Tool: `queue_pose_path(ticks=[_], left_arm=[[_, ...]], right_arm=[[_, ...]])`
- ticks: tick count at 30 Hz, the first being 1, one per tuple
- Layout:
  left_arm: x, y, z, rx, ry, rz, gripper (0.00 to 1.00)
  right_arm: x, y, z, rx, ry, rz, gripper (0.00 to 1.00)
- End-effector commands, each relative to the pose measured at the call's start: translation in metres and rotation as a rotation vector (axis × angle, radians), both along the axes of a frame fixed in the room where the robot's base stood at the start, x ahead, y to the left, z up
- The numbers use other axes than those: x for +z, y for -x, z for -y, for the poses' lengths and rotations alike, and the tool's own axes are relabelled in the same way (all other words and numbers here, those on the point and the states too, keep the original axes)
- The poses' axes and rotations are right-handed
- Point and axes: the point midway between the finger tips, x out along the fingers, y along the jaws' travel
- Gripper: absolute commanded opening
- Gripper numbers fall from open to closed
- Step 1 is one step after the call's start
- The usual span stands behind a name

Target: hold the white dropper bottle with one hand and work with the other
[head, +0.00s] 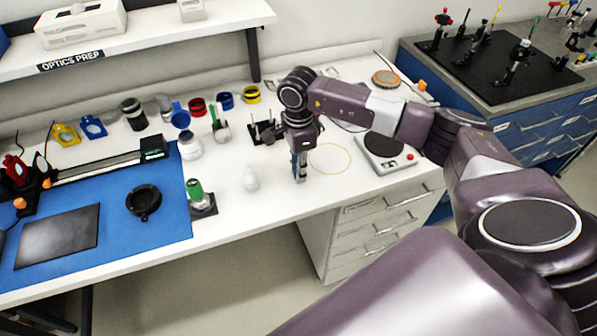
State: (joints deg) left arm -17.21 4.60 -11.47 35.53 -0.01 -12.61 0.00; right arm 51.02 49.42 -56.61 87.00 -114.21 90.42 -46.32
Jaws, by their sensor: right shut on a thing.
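The white dropper bottle (251,179) stands upright on the white bench top, near the front edge and right of the blue mat. My right gripper (300,174) points down over the bench to the right of the bottle, clearly apart from it. It is shut on a small slim greyish thing, which its fingers mostly hide, so I cannot tell what it is. My left gripper is not in view.
A green-topped vial on a dark base (201,199) and a white jar (189,147) stand left of the bottle. A yellowish ring (349,159) marks the bench beside my right gripper. A hot plate (386,153) is farther right. The blue mat (115,225) covers the left.

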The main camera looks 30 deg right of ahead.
Motion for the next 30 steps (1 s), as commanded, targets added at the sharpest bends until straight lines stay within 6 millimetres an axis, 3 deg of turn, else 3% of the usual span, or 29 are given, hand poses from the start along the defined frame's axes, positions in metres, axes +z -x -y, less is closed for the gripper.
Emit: queue_pose_path(ticks=[5,11,14,24,30], left_arm=[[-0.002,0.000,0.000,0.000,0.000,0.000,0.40],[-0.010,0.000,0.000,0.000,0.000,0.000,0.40],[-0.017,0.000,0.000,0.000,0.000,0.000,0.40],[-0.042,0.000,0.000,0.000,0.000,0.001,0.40],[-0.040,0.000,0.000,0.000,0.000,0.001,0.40]], right_arm=[[0.004,-0.001,0.000,0.000,0.000,0.002,0.10],[0.026,-0.001,0.001,0.001,0.000,0.005,0.10],[0.047,-0.002,0.000,0.000,0.000,0.007,0.10],[0.148,-0.002,0.000,0.001,-0.001,0.008,0.10],[0.187,0.000,0.000,0.000,0.001,0.003,0.10]])
